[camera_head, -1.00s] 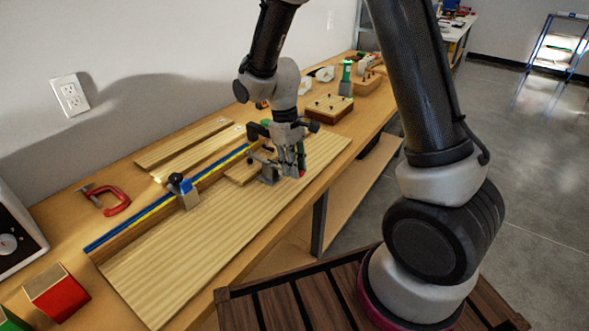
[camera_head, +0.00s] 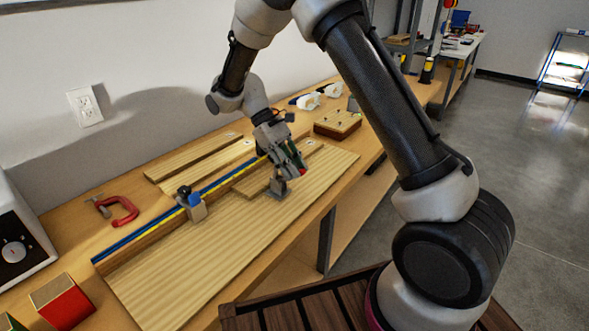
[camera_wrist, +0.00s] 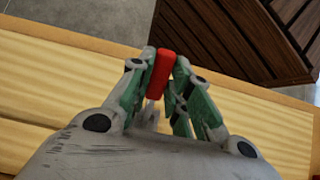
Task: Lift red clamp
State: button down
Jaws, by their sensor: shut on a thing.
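My gripper (camera_head: 299,169) is shut on a red handle (camera_wrist: 160,74), which stands between its fingertips in the wrist view. A thin metal rod (camera_wrist: 149,112) shows below the handle. In the head view the gripper tilts down to the right, just above a grey metal clamp base (camera_head: 278,187) on the wooden board. Only a little red shows at the fingertips there, and the gripper hides most of the clamp's upper part. A separate red C-clamp (camera_head: 121,212) lies on the table at the left, well away from the gripper.
A long fence with a blue and yellow strip (camera_head: 150,231) and a blue stop block (camera_head: 193,204) runs along the board (camera_head: 185,275). A wooden block with pegs (camera_head: 338,123) stands behind the gripper. Red and green boxes (camera_head: 65,300) and a white device (camera_head: 22,235) are at left.

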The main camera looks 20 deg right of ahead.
jog(key=shift+w+r, duration=0.1)
jog(key=c, duration=1.3)
grip_release()
jog(key=shift+a, duration=0.1)
jog(key=v, duration=1.2)
